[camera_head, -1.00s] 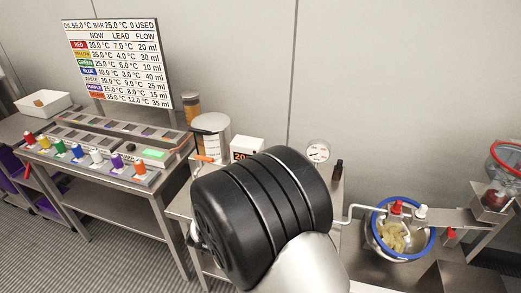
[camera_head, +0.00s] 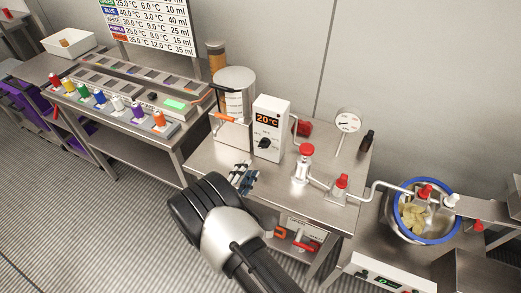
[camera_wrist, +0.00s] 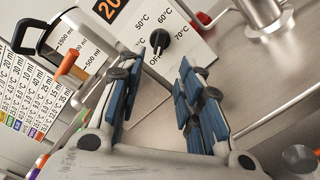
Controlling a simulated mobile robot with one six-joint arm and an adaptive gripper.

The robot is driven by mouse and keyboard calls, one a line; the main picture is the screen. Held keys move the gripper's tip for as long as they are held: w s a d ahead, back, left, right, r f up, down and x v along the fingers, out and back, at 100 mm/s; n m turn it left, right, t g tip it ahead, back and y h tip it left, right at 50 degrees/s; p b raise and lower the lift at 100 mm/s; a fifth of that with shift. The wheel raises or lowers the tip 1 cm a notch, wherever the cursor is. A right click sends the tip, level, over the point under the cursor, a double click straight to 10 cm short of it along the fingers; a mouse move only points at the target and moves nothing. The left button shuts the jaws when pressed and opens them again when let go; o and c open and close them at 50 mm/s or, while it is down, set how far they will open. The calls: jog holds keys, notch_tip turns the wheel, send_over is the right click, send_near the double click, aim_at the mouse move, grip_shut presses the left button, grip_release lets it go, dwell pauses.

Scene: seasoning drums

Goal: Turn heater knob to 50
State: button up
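The heater (camera_head: 286,113) is a white box on the steel table, with an orange "20 °C" display. Its black knob (camera_head: 264,143) is low on the front face. My gripper (camera_head: 244,179) is in front of and below the heater, apart from the knob. In the wrist view my gripper (camera_wrist: 170,80) has its blue-padded fingers spread with nothing between them.
A clear measuring vessel (camera_head: 234,92) with an orange-handled valve (camera_head: 225,117) stands left of the heater. Red-topped valve (camera_head: 306,150), piping and a gauge (camera_head: 347,122) are to the right. A bowl with a blue rim (camera_head: 456,222) is farther right. Some table top before the heater is clear.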

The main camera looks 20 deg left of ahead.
aim_at(261, 148)
jog(key=w, duration=0.3)
jog(key=w+b, duration=0.1)
jog(key=w, duration=0.3)
jog(key=w+d+b, duration=0.1)
jog(key=w, duration=0.3)
jog(key=shift+w, duration=0.1)
jog(key=shift+c, duration=0.3)
grip_shut()
